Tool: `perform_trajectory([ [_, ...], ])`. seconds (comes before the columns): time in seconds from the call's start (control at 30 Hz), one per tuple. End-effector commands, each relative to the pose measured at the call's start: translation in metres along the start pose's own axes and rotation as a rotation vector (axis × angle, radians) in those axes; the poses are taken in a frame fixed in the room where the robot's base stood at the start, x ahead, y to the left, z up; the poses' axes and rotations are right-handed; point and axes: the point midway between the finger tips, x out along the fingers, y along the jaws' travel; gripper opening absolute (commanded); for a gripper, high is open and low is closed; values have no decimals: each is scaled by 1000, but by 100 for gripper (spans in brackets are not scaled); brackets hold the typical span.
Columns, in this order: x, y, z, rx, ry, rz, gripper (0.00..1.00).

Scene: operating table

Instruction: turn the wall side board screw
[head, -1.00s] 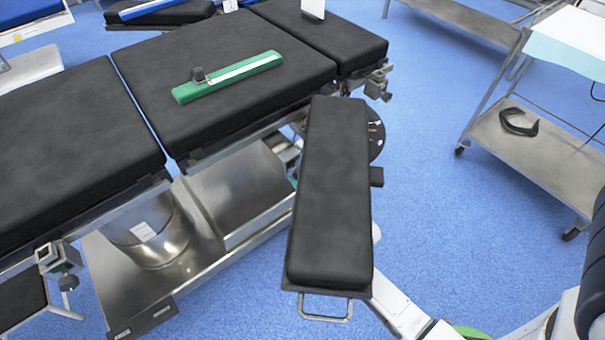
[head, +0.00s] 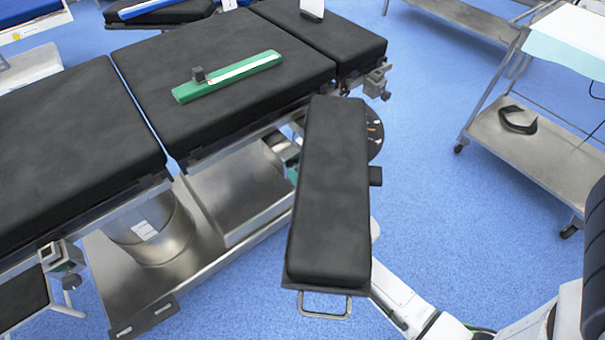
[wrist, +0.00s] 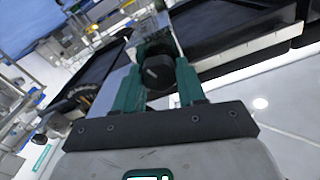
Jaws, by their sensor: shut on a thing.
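In the wrist view, a black knob screw (wrist: 158,72) sits between the two green fingers of my gripper (wrist: 160,66). The fingers are shut on it from both sides. A metal clamp part (wrist: 158,35) is just beyond the knob. In the head view, a black padded board (head: 330,190) sticks out from the side of the operating table (head: 215,70). My gripper is not visible in the head view; only part of my white arm shows near the board's lower end.
A green bar with a small black knob (head: 229,76) lies on the table pad. A steel trolley (head: 540,150) stands at the right. Table rail clamps (head: 62,258) are at the lower left. Blue floor is open between board and trolley.

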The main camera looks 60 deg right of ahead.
Motion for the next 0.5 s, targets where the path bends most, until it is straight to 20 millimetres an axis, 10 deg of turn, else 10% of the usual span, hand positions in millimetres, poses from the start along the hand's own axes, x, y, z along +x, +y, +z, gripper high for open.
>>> perform_trajectory([
  [0.5, -1, 2, 4, 476, -6, 3, 9],
])
